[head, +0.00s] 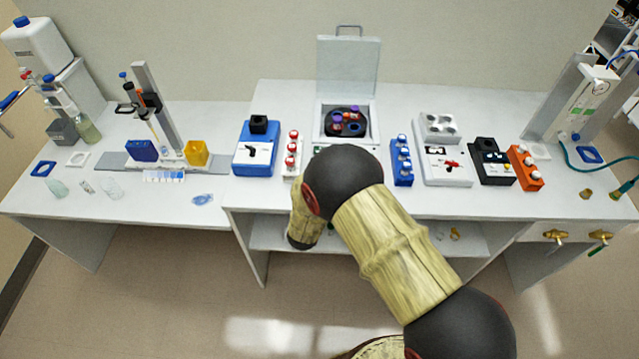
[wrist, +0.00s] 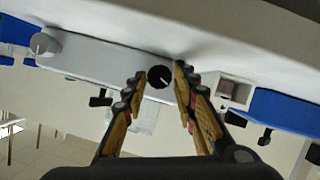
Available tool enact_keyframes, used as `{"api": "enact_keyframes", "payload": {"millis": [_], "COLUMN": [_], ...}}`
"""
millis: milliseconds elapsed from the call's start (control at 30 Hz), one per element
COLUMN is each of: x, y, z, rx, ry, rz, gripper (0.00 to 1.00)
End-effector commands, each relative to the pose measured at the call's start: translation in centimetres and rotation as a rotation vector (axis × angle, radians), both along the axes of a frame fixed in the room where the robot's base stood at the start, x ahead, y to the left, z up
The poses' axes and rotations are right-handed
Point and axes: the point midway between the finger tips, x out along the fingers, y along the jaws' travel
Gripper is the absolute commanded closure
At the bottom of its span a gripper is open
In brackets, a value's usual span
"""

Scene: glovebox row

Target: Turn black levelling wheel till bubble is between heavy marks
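A black round wheel (wrist: 160,77) with a pale pointer line shows in the wrist view on the pale front of a grey-white unit. My gripper (wrist: 160,80) is open, with one finger to the left and one to the right of the wheel. Small gaps seem to show between the fingertips and the wheel; contact cannot be told. In the head view my arm covers the front of the middle bench, and the wheel and fingers are hidden there. I cannot make out a bubble or heavy marks in either view.
An open-lidded centrifuge (head: 347,65) stands behind my arm. A blue device (head: 257,150) and a red-capped rack (head: 292,155) are left of it; a blue rack (head: 401,162) is right. In the wrist view, a grey knob (wrist: 42,44) and blue housing (wrist: 285,110) flank the fingers.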

Motion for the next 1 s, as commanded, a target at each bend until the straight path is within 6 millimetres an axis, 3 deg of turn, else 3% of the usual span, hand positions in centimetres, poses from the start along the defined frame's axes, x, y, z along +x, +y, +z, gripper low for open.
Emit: {"api": "enact_keyframes", "payload": {"millis": [300, 467, 800, 1000], "x": [-0.1, -1.3, -7.5, -10.1], "y": [0.0, 0.3, 1.4, 1.8], "z": [0.0, 0.6, 3.0, 4.0], "rx": [0.0, 0.001, 0.001, 0.001], "ry": [0.0, 0.0, 0.0, 0.0], "rz": [0.0, 0.002, 0.004, 0.002], "gripper": [0.69, 0.69, 0.69, 0.69]}}
